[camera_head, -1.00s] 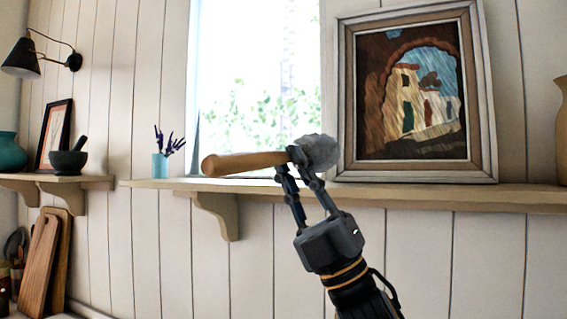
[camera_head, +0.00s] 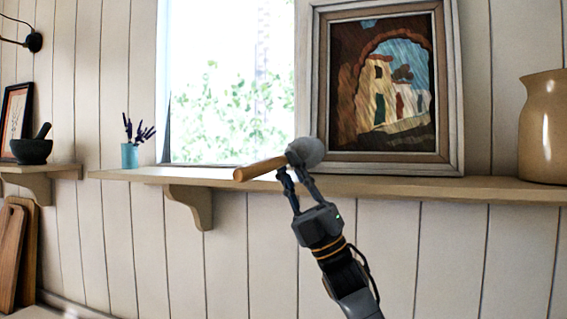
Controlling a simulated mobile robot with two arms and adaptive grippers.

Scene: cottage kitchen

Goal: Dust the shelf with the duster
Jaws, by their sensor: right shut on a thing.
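The duster has a wooden handle (camera_head: 262,168) and a grey fluffy head (camera_head: 308,152). My right gripper (camera_head: 296,178) is shut on the duster near where the handle meets the head. The handle points left and slightly down. The duster appears in front of the long wooden shelf (camera_head: 400,188), level with its edge, just left of the framed painting's lower corner. I cannot tell whether the head touches the shelf. My left gripper is not in view.
On the shelf stand a framed painting (camera_head: 385,90), a tan jug (camera_head: 543,130) at the right and a blue vase (camera_head: 130,156) with lavender at the left. A second shelf (camera_head: 40,171) holds a dark mortar (camera_head: 32,150). Cutting boards (camera_head: 14,250) lean below.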

